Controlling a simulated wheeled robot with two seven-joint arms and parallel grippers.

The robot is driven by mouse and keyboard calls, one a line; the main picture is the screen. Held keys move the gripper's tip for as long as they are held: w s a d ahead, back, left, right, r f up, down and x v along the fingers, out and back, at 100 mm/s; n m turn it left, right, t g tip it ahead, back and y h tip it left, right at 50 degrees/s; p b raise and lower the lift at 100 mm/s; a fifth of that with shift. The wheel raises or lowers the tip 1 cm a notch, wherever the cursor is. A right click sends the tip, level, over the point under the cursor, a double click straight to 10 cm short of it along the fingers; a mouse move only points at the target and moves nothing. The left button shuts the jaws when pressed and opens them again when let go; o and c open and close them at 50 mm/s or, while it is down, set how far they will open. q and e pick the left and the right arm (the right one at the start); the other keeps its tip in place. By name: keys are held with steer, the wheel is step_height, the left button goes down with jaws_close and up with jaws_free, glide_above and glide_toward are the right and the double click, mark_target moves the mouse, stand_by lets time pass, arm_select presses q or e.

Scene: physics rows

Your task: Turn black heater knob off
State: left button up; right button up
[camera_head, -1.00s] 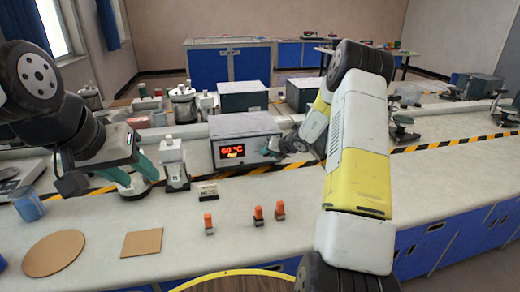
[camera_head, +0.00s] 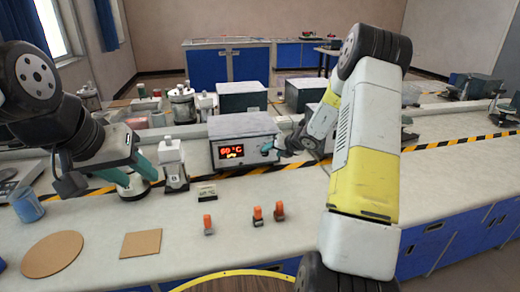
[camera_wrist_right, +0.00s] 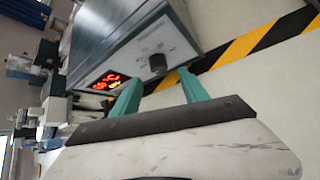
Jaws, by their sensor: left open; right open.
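The heater (camera_head: 240,127) is a grey box with a lit red display reading about 60 °C, on the far part of the bench. Its round black knob (camera_wrist_right: 158,62) shows on the front panel in the right wrist view, right of the display. My right gripper (camera_wrist_right: 160,76) is open, its two teal fingers pointing at the panel on either side of the knob's line, with the knob just beyond the tips. In the head view this right gripper (camera_head: 270,150) is at the heater's right front and hides the knob. My left gripper (camera_head: 147,178) is open and empty, left of the heater.
A white bottle-like device (camera_head: 173,165) stands between my left gripper and the heater. Several small orange-topped items (camera_head: 257,216) and a small labelled block (camera_head: 206,192) lie in front. Black-yellow tape (camera_wrist_right: 256,42) runs along the bench by the heater.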

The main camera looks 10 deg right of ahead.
steer(key=v, duration=0.3)
steer(key=shift+a, duration=0.1)
steer(key=s+a+r+n+g+y, duration=0.1)
steer(key=s+a+r+n, duration=0.55)
steer(key=r+n, duration=0.25)
steer(key=s+a+r+n+g+y, duration=0.1)
steer(key=s+a+r+n+y, duration=0.1)
steer(key=s+a+r+n, duration=0.6)
steer(key=s+r+n+g+h, duration=0.2)
steer(key=s+r+n, duration=0.2)
steer(key=s+n, duration=0.75)
steer(key=s+d+n+h, duration=0.3)
steer(key=s+d+n, duration=0.1)
steer(key=s+n, duration=0.6)
steer(key=s, duration=0.2)
steer(key=shift+s+d+t, duration=0.25)
steer(key=shift+d+t, duration=0.05)
steer(key=shift+d, duration=0.05)
